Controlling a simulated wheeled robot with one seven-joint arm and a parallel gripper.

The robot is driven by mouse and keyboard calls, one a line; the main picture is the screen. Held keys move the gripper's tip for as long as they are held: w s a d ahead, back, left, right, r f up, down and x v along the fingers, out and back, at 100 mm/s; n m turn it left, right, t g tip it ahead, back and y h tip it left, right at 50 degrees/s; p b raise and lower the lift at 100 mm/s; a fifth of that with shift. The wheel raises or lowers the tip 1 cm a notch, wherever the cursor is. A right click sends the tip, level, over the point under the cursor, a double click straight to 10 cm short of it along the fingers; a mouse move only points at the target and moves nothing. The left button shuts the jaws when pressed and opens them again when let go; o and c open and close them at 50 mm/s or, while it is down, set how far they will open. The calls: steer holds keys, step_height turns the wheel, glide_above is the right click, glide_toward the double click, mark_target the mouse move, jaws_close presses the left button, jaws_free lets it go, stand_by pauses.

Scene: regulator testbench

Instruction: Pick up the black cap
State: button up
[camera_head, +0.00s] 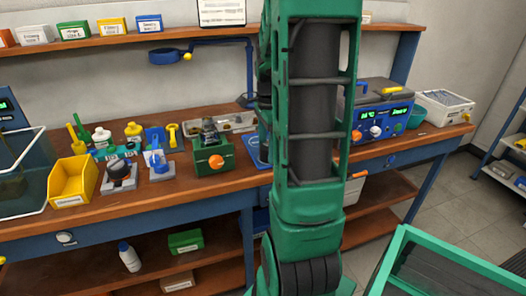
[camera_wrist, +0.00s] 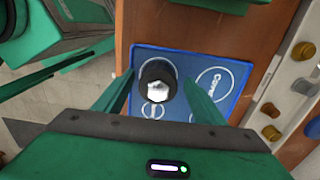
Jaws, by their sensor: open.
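In the wrist view, a round black piece with a shiny silver hexagonal top (camera_wrist: 158,82), apparently the black cap, is on a blue mat (camera_wrist: 178,57) with white outlines and lettering. My gripper (camera_wrist: 160,88) is open, with one green finger to the left of the black piece and one to the right. Gaps show on both sides; I cannot tell the height between fingertips and piece. In the head view, my arm hides the gripper and most of the blue mat (camera_head: 262,178). Another dark round part (camera_head: 118,171) sits on a grey plate at left.
The wooden bench (camera_head: 190,186) holds a yellow bin (camera_head: 68,186), a green fixture with an orange knob (camera_head: 213,160) and a blue instrument (camera_head: 380,125). A shelf with small boxes (camera_head: 112,26) runs above. In the wrist view, a white tray with yellow parts (camera_wrist: 288,90) is at right.

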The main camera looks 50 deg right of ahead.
steer(key=c, duration=1.2)
steer(key=shift+r, duration=0.1)
